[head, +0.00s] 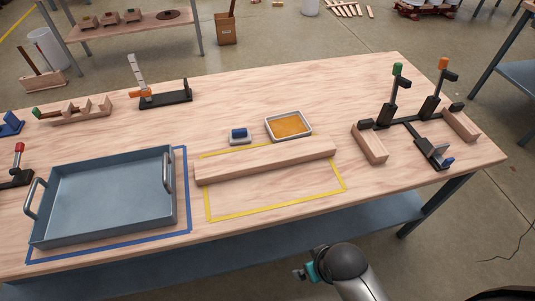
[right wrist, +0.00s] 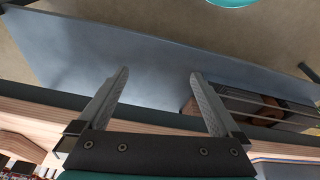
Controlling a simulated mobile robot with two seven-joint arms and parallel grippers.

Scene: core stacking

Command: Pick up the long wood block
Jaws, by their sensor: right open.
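The long wood block (head: 265,163) lies flat on the workbench in the head view, along the back part of a yellow taped rectangle (head: 275,207). My right arm comes in at the bottom of the head view, and its gripper is mostly hidden there, in front of the bench's near edge and apart from the block. In the right wrist view my right gripper (right wrist: 160,78) has its two fingers spread wide with nothing between them. I cannot make out the long block in the right wrist view. My left gripper is not in view.
A blue tray (head: 178,210) with handles stands left of the block. Behind the block are a shallow orange-filled tray (head: 289,125) and a small blue-topped item (head: 239,135). A clamp fixture with wood blocks (head: 369,143) stands right. A blue-grey lower shelf (head: 385,212) lies under the bench.

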